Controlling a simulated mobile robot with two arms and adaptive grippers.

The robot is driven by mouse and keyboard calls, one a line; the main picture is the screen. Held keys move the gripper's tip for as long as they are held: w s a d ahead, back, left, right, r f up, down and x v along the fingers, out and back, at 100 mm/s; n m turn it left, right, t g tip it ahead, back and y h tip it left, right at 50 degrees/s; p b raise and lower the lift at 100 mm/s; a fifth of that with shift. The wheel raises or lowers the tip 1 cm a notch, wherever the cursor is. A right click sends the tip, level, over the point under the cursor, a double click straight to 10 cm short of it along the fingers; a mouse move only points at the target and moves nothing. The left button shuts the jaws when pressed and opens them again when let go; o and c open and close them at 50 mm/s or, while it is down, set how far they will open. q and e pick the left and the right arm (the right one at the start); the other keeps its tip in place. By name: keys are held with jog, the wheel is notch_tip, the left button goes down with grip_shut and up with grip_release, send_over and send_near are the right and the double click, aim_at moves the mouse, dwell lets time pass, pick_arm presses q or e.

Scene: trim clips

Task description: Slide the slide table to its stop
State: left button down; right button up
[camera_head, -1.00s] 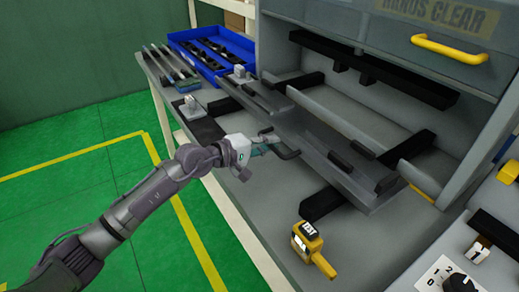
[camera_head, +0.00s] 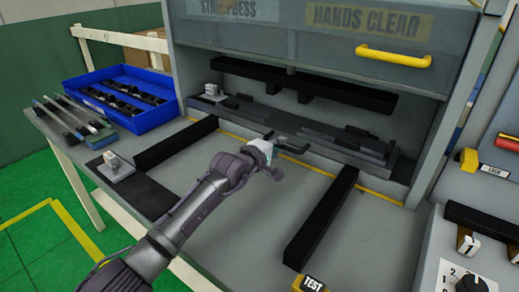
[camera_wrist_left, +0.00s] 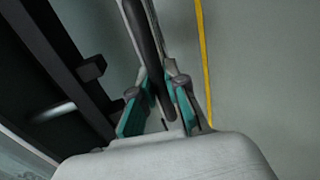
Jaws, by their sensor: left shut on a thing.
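The grey slide table (camera_head: 335,144) lies inside the press opening, under the black press bar (camera_head: 305,84). Its dark handle (camera_head: 294,142) points out toward the front. My left gripper (camera_head: 272,148) is at this handle, and the left wrist view shows its teal fingers shut around the dark handle bar (camera_wrist_left: 146,35). Two black rails (camera_head: 176,143) run from front to back, and the right rail (camera_head: 322,218) is bare in front of the slide table. Whether the slide table touches anything at its back is hidden. My right gripper is not in view.
A blue tray (camera_head: 120,97) with dark clips and several long strips (camera_head: 75,118) are at the left. A grey-white fixture (camera_head: 116,166) stands on a black mat. A yellow door handle (camera_head: 393,57) is above. A control panel (camera_head: 455,270) stands at the right.

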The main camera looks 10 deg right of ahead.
pick_arm(q)
jog(key=shift+w+d, duration=0.2)
jog(key=shift+w, duration=0.1)
jog(key=shift+r, duration=0.25)
jog(key=c, duration=1.4)
grip_release()
jog(key=shift+w, duration=0.1)
jog(key=shift+o, duration=1.1)
jog(key=shift+w+d+f, duration=0.1)
jog(key=shift+d+f, duration=0.05)
jog(key=shift+f, duration=0.05)
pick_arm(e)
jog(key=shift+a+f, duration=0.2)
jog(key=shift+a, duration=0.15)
pick_arm(q)
jog(key=shift+s, duration=0.2)
jog(key=v, duration=1.2)
jog(key=shift+w, duration=0.1)
